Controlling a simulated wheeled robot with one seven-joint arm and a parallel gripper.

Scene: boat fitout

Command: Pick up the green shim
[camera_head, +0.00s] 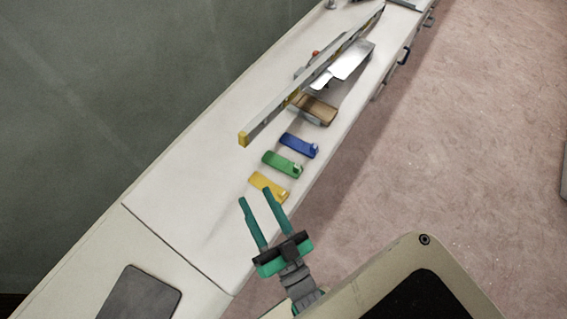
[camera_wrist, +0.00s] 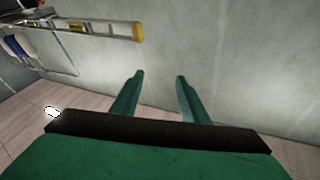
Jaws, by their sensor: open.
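The green shim (camera_head: 283,164) lies flat on the white counter in the head view, between the blue shim (camera_head: 299,145) and the yellow shim (camera_head: 267,187). My gripper (camera_head: 254,196) has teal fingers, spread apart with nothing between them. In the head view it appears near the yellow shim, on the near side of the row, apart from the green shim; its height above the counter is hard to tell. In the wrist view my open fingers (camera_wrist: 160,77) point toward a pale grey surface. I cannot make out the green shim there.
A long spirit level (camera_head: 290,98) lies beyond the shims; its yellow end also shows in the wrist view (camera_wrist: 138,32). A brown block (camera_head: 316,109) and a shiny metal plate (camera_head: 345,66) are beside it. A dark grey panel (camera_head: 140,294) is at lower left.

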